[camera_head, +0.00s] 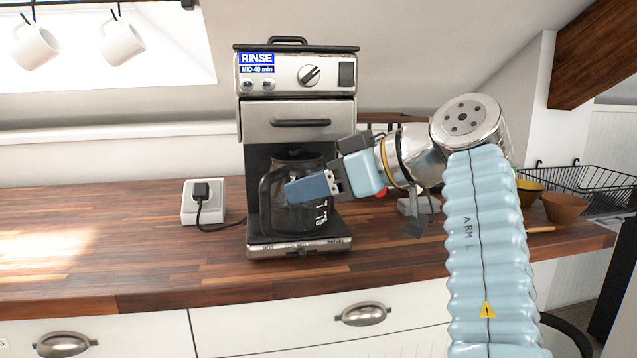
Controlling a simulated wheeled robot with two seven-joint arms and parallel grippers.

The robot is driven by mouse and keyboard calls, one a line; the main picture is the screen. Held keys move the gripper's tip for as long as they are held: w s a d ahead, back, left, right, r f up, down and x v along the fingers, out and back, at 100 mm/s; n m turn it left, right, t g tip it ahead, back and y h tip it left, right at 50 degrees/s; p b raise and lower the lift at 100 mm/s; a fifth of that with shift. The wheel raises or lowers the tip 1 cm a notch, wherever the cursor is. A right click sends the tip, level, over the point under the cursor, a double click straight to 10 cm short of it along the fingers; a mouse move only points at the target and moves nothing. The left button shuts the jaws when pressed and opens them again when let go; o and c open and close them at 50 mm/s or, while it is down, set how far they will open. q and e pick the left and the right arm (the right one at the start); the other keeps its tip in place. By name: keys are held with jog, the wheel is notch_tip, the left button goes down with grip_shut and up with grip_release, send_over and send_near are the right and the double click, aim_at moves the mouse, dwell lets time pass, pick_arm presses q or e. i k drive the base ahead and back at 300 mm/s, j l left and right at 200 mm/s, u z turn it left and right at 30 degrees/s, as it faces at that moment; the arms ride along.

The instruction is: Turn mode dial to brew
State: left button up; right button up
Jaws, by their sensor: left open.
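The coffee maker (297,110) stands upright on the wooden counter. Its round mode dial (309,75) is on the upper front panel, with a dark bar slanting from lower left to upper right. The blue display (257,60) beside it reads RINSE, with a smaller line about minutes below. The glass carafe (296,214) sits in the bay. My left gripper (310,188) is open, below the dial and in front of the carafe, hiding part of it. It is apart from the dial; I cannot tell if it touches the carafe. My right gripper is not in view.
A white socket block (203,202) with a black plug and cable is left of the machine. A wire rack (585,182) and bowls (565,207) are at the right. White mugs (35,45) hang at upper left. The counter (110,235) is clear at left.

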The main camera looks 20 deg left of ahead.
aim_at(308, 74)
jog(key=k, duration=1)
